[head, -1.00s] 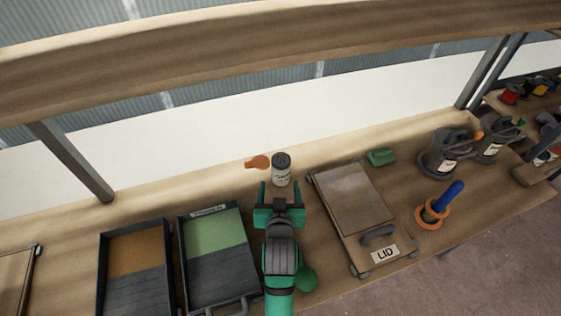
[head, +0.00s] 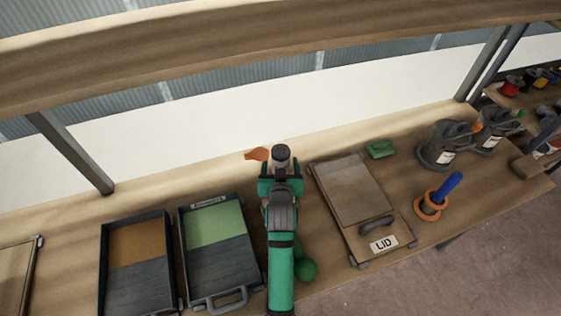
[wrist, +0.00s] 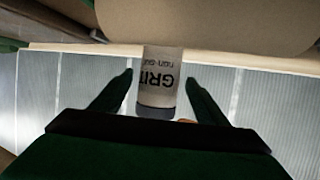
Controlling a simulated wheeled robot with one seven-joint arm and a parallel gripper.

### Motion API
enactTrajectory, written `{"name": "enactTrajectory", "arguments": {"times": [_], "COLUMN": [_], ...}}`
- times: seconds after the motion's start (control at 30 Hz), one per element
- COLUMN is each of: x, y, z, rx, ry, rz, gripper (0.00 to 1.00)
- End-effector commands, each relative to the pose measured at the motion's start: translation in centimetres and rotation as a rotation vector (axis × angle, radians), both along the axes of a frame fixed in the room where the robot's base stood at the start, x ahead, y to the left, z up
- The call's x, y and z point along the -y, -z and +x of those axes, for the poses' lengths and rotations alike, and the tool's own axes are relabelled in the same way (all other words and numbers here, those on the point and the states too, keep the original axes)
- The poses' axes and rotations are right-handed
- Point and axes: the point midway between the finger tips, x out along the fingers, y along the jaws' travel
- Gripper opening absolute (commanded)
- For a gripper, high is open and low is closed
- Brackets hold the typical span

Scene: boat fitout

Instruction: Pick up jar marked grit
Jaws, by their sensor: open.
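The jar marked grit (head: 281,155) stands on the wooden bench, with its dark cap showing in the head view. In the wrist view the jar (wrist: 158,75) shows a pale body with the label "GRIT", upside down in the picture, and its dark cap at the bottom. My gripper (head: 280,167) is at the jar, its green fingers spread. In the wrist view my gripper (wrist: 160,90) has one finger on each side of the jar, with visible gaps. Its lower body is hidden behind my gripper in the head view.
An orange-brown scoop-like object (head: 256,154) lies just left of the jar. A box with a lid marked LID (head: 350,190) stands close on the right. Two dark trays, one with a green panel (head: 215,225), one with an orange panel (head: 140,256), lie to the left.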

Motion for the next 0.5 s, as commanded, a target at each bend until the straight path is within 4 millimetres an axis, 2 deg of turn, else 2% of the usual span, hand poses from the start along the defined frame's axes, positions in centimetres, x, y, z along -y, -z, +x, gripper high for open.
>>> {"name": "enactTrajectory", "arguments": {"times": [0.13, 0.3, 0.5], "x": [0.11, 0.19, 0.34], "y": [0.01, 0.00, -0.11], "z": [-0.04, -0.05, -0.02], "rx": [0.000, 0.000, 0.002], "ry": [0.001, 0.003, 0.005], "rz": [0.001, 0.000, 0.000], "gripper": [0.66, 0.25, 0.23]}}
